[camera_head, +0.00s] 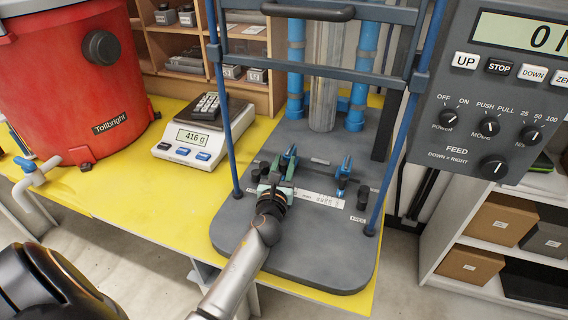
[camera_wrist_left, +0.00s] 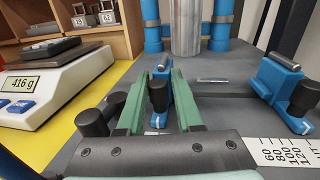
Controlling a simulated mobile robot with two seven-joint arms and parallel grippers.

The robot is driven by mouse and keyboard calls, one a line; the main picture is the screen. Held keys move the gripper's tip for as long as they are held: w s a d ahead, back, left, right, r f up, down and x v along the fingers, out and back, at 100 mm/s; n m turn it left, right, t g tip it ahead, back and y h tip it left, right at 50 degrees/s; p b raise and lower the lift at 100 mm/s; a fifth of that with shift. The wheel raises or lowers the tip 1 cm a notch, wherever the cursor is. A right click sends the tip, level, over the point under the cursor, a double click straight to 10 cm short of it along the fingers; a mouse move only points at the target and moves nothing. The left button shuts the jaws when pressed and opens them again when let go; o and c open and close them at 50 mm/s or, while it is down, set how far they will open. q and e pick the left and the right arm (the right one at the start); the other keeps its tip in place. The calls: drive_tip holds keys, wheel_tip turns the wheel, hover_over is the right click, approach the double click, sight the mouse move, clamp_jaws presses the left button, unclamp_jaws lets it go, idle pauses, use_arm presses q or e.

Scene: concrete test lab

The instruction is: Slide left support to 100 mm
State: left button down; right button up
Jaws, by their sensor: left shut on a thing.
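The left support (camera_head: 292,160) is a blue block standing on the dark grey base of the test frame. In the wrist view the left support (camera_wrist_left: 161,76) shows between my green fingers, with its black knob in front. My left gripper (camera_head: 282,180) is shut on it, one finger on each side; the fingers partly hide it. The right support (camera_head: 344,171), also blue, stands apart to the right, and shows in the wrist view (camera_wrist_left: 280,80). A white scale strip (camera_head: 320,198) lies between them; its visible marks in the wrist view (camera_wrist_left: 289,155) include 60, 80, 100 and 120.
The grey base plate (camera_head: 300,265) has blue uprights (camera_head: 222,110) and a steel cylinder (camera_head: 325,90) behind the supports. Black knobs (camera_wrist_left: 92,122) stand close left of my fingers. A weighing scale (camera_head: 190,142), red drum (camera_head: 70,80) and control panel (camera_head: 500,90) surround it.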

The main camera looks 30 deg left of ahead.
idle(0.7)
use_arm(q)
drive_tip(key=shift+w+d, duration=0.15)
drive_tip(key=shift+d, duration=0.55)
drive_tip(key=shift+w+d, duration=0.15)
drive_tip(key=shift+d, duration=0.5)
drive_tip(key=c, duration=0.7)
unclamp_jaws()
